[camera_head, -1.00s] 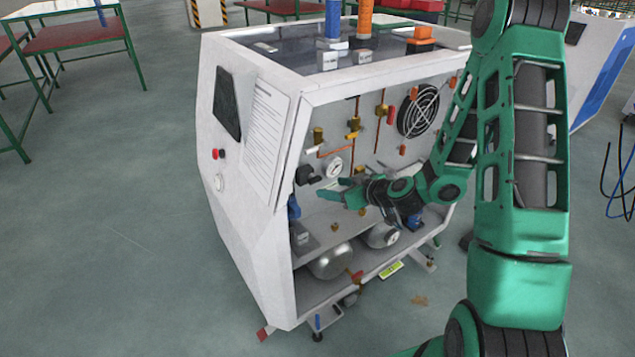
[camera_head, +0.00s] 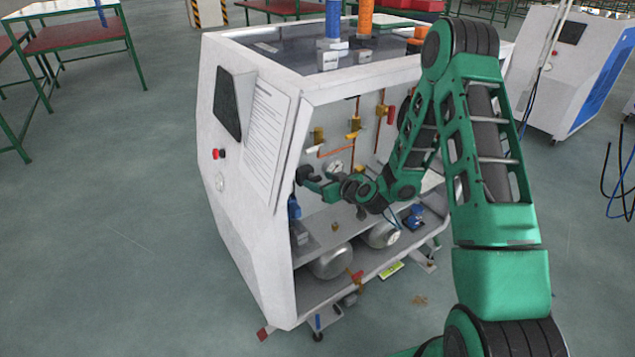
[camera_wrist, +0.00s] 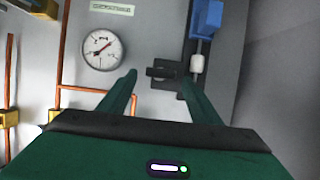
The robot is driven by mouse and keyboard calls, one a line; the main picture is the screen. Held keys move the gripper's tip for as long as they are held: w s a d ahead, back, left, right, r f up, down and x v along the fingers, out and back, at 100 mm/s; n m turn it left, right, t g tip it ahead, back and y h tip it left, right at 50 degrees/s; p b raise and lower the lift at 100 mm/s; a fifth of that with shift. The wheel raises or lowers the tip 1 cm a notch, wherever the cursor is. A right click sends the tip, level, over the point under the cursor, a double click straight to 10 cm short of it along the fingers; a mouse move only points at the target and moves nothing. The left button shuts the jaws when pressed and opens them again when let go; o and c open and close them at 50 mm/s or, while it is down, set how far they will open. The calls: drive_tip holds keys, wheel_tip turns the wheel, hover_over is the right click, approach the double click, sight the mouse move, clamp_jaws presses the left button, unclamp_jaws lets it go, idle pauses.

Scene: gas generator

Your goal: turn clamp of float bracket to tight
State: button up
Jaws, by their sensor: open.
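In the wrist view, a small dark clamp (camera_wrist: 162,72) sits on the grey panel, between and just beyond the fingertips of my gripper (camera_wrist: 158,82). It joins a dark bracket (camera_wrist: 188,62) that runs up beside a blue block (camera_wrist: 206,18) with a white cylinder (camera_wrist: 197,64) under it. The right finger overlaps the lower bracket. My gripper is open, with a gap showing between the fingers. Contact with the clamp cannot be told. In the head view, my gripper (camera_head: 308,184) is inside the white cabinet at its left side, and the clamp cannot be made out.
A round gauge (camera_wrist: 102,50) and copper pipes (camera_wrist: 60,65) with brass fittings lie left of the fingers. The cabinet's white side wall (camera_head: 245,180) stands close left of my gripper. Silver tanks (camera_head: 332,262) lie on the cabinet floor below.

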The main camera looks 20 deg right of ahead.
drive_tip(key=shift+w+a+f, duration=0.2)
drive_tip(key=shift+w+f, duration=0.05)
drive_tip(key=shift+w, duration=0.35)
drive_tip(key=c, duration=1.1)
drive_tip(key=shift+o, duration=0.3)
